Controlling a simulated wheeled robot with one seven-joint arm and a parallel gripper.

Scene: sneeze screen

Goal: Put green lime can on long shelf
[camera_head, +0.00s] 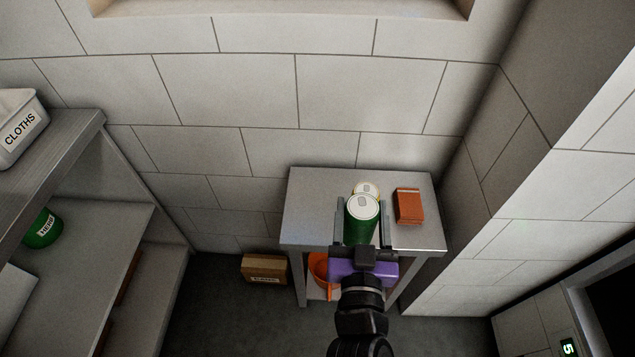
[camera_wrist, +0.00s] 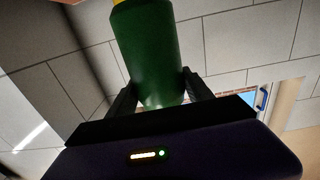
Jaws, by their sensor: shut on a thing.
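A green can (camera_head: 361,220) with a pale top is between the fingers of my gripper (camera_head: 362,225), in front of the small metal table as seen in the head view. My gripper is shut on it. In the wrist view the green can (camera_wrist: 148,50) stands between both dark fingers, and its label cannot be read. A yellow can (camera_head: 367,188) with a pale top shows just behind the green can, mostly hidden. Its yellow edge also shows at the top of the wrist view (camera_wrist: 117,2). I cannot tell which shelf is the long one.
The small metal table (camera_head: 310,205) also bears an orange-brown box (camera_head: 409,206). An orange container (camera_head: 319,269) is below it, and a cardboard box (camera_head: 264,268) is on the floor. Left, a shelf unit (camera_head: 68,128) holds a CLOTHS bin (camera_head: 22,128) and a green HERB container (camera_head: 43,230).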

